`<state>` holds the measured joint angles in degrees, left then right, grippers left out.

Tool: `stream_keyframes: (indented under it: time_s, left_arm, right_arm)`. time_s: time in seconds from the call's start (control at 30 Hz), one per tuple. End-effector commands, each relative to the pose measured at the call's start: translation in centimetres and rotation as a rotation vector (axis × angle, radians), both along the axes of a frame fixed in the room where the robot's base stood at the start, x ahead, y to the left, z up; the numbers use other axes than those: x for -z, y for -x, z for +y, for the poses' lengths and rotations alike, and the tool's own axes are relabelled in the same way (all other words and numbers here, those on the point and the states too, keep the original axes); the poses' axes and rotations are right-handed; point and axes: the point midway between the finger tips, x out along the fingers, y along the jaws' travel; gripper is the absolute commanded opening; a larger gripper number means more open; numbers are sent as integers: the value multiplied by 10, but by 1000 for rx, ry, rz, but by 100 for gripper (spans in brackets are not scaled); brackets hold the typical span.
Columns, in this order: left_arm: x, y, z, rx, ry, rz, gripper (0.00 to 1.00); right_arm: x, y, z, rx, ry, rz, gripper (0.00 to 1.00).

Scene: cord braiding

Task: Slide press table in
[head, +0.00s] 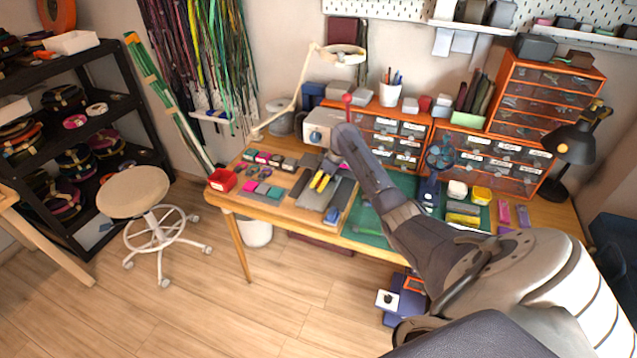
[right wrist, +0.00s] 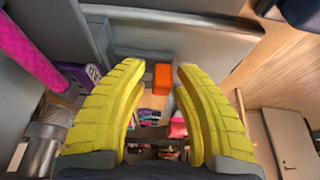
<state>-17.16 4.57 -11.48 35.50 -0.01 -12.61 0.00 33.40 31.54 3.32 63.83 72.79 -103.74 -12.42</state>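The press appears to be the pale grey machine (head: 323,127) with a red knob (head: 348,98) at the back of the workbench; my right arm partly covers it. A flat grey plate (head: 340,198) lies in front of it on a wooden board; I cannot tell for sure that this is the press table. My right gripper (head: 322,182) is over this area with its yellow fingers pointing down. In the right wrist view its fingers (right wrist: 160,70) are apart with nothing held between them. A grey surface (right wrist: 195,38) shows close beyond the fingertips. My left gripper is not in view.
The workbench (head: 225,199) holds a red bin (head: 222,180), small coloured blocks and a green mat (head: 370,222). A stool (head: 133,192) stands left on open floor.

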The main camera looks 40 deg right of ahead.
Motion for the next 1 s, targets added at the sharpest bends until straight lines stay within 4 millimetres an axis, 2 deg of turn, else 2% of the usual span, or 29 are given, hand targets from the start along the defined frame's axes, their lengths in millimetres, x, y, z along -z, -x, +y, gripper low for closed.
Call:
stream_keyframes:
  time_s: [0.03,0.1,0.47,0.67,1.0]
  left_arm:
    - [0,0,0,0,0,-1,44]
    - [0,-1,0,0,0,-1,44]
    - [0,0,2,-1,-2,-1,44]
    - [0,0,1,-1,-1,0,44]
    - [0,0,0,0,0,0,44]
  right_arm:
    - [0,0,0,0,0,0,35]
    - [0,0,0,0,0,-1,42]
    - [-6,1,-1,-1,1,-2,42]
    - [-28,9,-6,-2,2,-5,42]
    - [-82,29,-17,-1,3,-3,42]
